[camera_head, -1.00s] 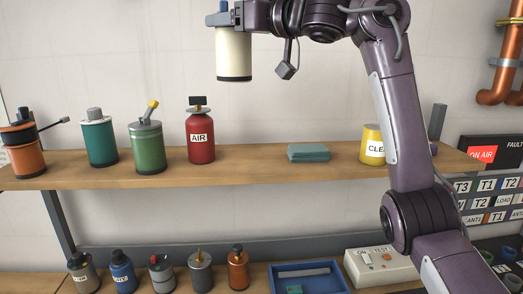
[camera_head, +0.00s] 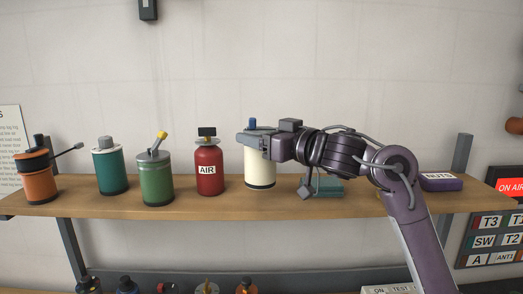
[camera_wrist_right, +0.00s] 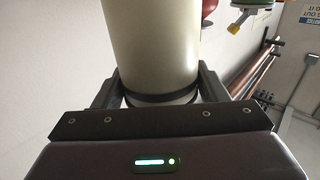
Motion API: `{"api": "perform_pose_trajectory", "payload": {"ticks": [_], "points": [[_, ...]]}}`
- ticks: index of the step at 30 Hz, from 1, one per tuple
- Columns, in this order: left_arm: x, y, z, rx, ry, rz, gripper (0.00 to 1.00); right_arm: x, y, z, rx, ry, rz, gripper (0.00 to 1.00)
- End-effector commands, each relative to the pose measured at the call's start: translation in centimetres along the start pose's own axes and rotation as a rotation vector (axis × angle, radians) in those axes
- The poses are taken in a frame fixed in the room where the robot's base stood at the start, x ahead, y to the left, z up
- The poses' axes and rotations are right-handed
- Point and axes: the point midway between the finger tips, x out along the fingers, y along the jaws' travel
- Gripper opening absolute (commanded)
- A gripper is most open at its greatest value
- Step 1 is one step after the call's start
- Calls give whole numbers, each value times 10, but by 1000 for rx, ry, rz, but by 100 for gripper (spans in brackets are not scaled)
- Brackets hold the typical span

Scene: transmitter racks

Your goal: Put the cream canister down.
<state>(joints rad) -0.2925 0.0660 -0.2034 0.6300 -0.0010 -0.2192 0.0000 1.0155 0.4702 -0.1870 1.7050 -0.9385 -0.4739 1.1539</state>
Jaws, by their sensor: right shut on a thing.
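The cream canister (camera_head: 260,168) has a dark base band and a blue top. It is upright at the shelf, just right of the red AIR canister (camera_head: 209,172). My right gripper (camera_head: 254,141) is shut on it near its top, reaching in from the right. In the right wrist view the cream canister (camera_wrist_right: 155,40) sits between the two fingers. Its base is level with or very close to the wooden shelf (camera_head: 300,205); I cannot tell whether it touches. My left gripper is not in view.
A green canister (camera_head: 156,180), a teal canister (camera_head: 108,170) and an orange canister (camera_head: 39,180) stand to the left. A teal cloth stack (camera_head: 328,187) lies close on the right, partly behind my arm. A purple NUTS box (camera_head: 441,182) is farther right.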

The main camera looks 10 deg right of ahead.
Motion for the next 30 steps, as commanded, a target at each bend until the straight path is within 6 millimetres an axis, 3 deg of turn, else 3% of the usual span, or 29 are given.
{"api": "perform_pose_trajectory", "payload": {"ticks": [3, 10, 22, 23, 27, 30], "points": [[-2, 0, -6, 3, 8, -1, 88, -1, 0, 7, 1, 3, -1, 34], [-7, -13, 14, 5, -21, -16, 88, 0, 0, 34, 1, 3, 0, 34], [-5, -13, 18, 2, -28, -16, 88, 0, 0, 41, 0, 4, 0, 34], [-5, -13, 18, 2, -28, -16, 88, 0, 0, 42, 0, 1, -1, 68], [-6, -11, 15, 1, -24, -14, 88, 0, 0, 41, 0, 1, 0, 86], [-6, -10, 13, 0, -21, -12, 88, 0, 0, 41, 0, 1, 0, 88]]}}
